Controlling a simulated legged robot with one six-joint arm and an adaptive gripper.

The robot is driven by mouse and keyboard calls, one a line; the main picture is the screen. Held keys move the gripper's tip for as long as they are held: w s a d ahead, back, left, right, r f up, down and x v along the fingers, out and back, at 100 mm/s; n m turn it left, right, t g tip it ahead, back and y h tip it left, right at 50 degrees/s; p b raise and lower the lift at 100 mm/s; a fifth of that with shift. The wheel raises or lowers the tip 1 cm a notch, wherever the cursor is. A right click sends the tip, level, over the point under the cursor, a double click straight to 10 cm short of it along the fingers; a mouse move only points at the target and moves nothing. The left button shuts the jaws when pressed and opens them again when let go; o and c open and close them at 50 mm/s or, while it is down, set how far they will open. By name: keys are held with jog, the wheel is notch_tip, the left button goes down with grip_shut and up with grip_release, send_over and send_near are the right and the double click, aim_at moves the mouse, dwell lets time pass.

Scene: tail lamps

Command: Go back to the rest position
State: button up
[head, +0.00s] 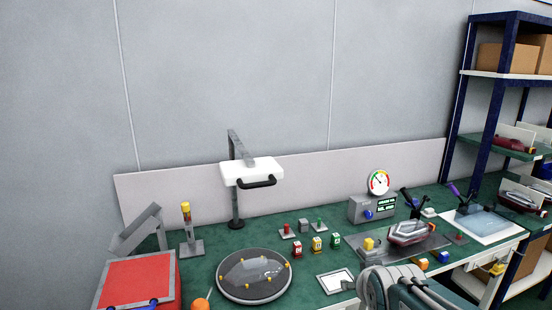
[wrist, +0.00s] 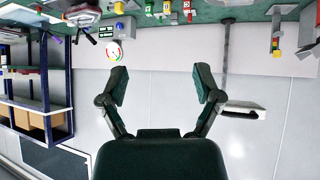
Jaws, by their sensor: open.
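My gripper (wrist: 161,88) is open in the wrist view, with its two dark green fingers spread and nothing between them. The wrist picture is upside down: the green bench shows along its top, and the fingers are set against the pale wall and backboard. In the head view, part of my arm (head: 395,290) shows at the bottom, in front of the bench; the fingers cannot be made out there. A tail lamp (head: 410,232) lies on a grey plate on the green bench (head: 330,212), apart from my arm.
A round turntable (head: 254,276), a red panel (head: 137,282), small coloured blocks and a gauge box (head: 372,207) stand on the bench. A lamp on a post (head: 251,171) rises behind them. A blue shelf rack (head: 490,115) is at the right. The wall area above is clear.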

jog(key=s+a+g, duration=0.1)
jog(key=s+g, duration=0.3)
jog(key=s, duration=1.4)
jog(key=shift+s+a+f+m+y, duration=0.15)
jog(key=shift+s+a+m+y, duration=0.15)
jog(key=shift+a, duration=0.1)
jog(key=shift+w, duration=0.1)
